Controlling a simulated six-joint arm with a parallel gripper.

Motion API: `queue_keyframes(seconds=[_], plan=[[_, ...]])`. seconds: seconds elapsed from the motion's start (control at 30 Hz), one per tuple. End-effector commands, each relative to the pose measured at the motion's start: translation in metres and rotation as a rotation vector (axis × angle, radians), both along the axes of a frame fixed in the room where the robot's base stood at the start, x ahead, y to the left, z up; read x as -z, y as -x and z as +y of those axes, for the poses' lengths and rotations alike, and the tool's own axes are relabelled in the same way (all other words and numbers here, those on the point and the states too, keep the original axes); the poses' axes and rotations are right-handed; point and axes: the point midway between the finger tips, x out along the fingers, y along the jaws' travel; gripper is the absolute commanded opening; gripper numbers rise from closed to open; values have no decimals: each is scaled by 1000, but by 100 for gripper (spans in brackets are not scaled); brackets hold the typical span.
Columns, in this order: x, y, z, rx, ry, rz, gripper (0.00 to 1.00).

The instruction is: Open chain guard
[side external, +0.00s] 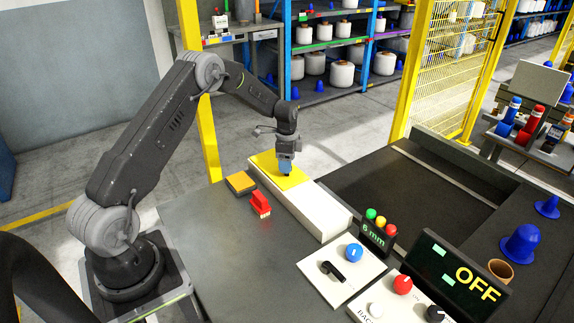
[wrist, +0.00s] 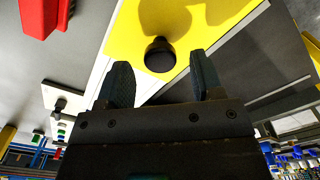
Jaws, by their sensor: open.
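The chain guard appears to be the long white box (side external: 312,211) with a yellow top section (side external: 265,168) at its far end. In the wrist view, the yellow surface (wrist: 205,17) carries a round black knob (wrist: 160,56). My gripper (side external: 285,168) points down over the yellow section, close to it. In the wrist view, my gripper (wrist: 160,65) is open, its dark fingers spread to the left and right of the knob. I see no finger touching the knob. In the side view the gripper hides the knob.
A red block-like brush (side external: 260,204) and a yellow-topped dark box (side external: 240,183) stand left of the guard. A control panel with a black lever (side external: 333,270), a lamp box (side external: 376,236) and an OFF display (side external: 456,280) stand in front.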

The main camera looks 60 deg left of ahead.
Motion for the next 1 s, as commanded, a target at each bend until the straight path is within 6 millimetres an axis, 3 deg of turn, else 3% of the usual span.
queue_keyframes(seconds=[0.2,0.47,1.0], plan=[[15,0,0,0,0,0,60],[15,0,0,0,-1,-1,60],[15,0,0,0,-1,-1,10]])
